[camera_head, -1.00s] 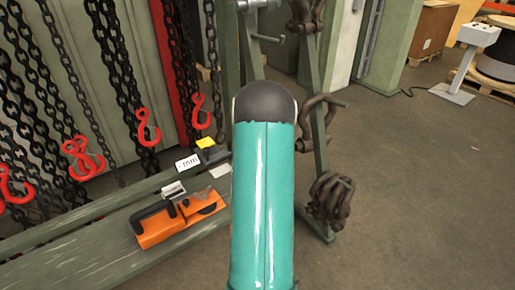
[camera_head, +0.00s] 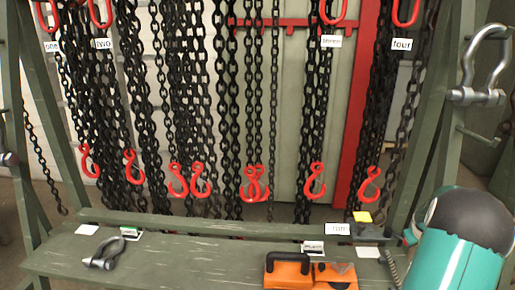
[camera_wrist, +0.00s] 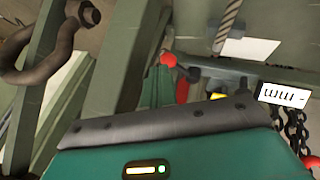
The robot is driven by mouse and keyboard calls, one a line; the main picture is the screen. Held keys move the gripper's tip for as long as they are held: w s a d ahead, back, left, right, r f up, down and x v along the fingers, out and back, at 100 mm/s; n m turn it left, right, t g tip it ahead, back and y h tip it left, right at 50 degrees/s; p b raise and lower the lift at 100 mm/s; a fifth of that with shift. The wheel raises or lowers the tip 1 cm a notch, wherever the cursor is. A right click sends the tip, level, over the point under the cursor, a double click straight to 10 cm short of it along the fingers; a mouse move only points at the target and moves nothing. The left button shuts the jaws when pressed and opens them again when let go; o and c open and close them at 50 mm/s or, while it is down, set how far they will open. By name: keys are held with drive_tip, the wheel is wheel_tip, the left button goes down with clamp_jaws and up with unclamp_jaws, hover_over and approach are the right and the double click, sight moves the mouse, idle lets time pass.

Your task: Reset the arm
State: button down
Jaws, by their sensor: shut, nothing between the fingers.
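My teal arm (camera_head: 455,255) with a black rounded cap shows at the lower right of the head view, in front of the rack's right post. In the wrist view a teal housing of mine with a grey edge and a small lit bar fills the bottom. My gripper's fingers show in neither view, so what they face is hidden.
Black chains with red hooks (camera_head: 257,186) hang across the rack. An orange tool case (camera_head: 300,275) and a grey shackle (camera_head: 103,255) sit on the green shelf (camera_head: 190,262). A large shackle (camera_head: 478,75) hangs on the right post; another shows in the wrist view (camera_wrist: 45,55).

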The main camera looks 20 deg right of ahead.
drive_tip(key=w+a+r, duration=0.3)
drive_tip(key=a+r, duration=0.2)
drive_tip(key=a, duration=0.2)
drive_tip(key=w+a+r+n+t+y, duration=0.1)
drive_tip(key=w+a+r, duration=0.2)
drive_tip(key=a+r, duration=0.35)
drive_tip(key=w+a+r, duration=0.3)
drive_tip(key=a, duration=0.5)
drive_tip(key=s+a+r+n+t+y, duration=0.1)
drive_tip(key=a+r, duration=0.2)
drive_tip(key=a, duration=0.6)
drive_tip(key=s+a+r+y, duration=0.1)
drive_tip(key=s+a+r, duration=0.15)
drive_tip(key=a, duration=0.65)
drive_tip(key=s+a+n+y, duration=0.1)
drive_tip(key=s+a, duration=0.6)
drive_tip(key=a, duration=0.3)
drive_tip(key=s+a+r+y, duration=0.1)
drive_tip(key=s+a+y, duration=0.1)
drive_tip(key=s+a, duration=0.5)
drive_tip(key=a, duration=0.3)
drive_tip(key=shift+a+r+n+t, duration=0.2)
drive_tip(key=shift+n+t, duration=0.2)
